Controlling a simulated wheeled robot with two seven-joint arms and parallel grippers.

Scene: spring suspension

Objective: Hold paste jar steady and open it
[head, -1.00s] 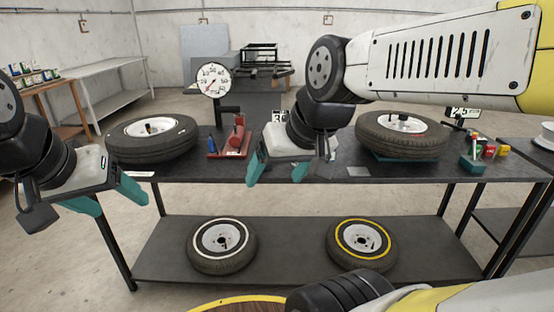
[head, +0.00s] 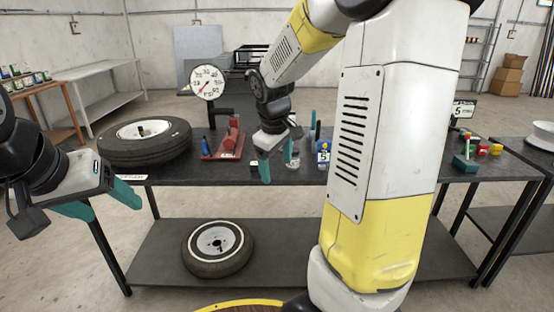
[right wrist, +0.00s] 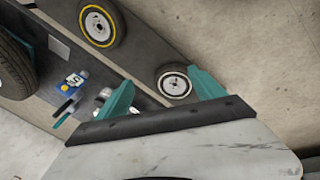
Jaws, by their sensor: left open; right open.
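No jar can be picked out with certainty. A small whitish round item (head: 292,163) lies on the dark table just right of my right gripper (head: 277,162); it may be the jar. In the right wrist view, a pale round item (right wrist: 103,95) is partly hidden behind one finger of my right gripper (right wrist: 163,92). My right gripper is open and empty above the table's front part, fingers pointing down. My left gripper (head: 101,201) is open and empty, off the table's left front corner, far from these items.
A blue item with a number label (head: 323,156) stands nearby; a red tool on a tray (head: 229,143) and blue bottle (head: 205,146) lie left. A tyre (head: 146,153) lies at the table's left. A gauge (head: 208,82) stands behind. My right arm hides the table's right middle.

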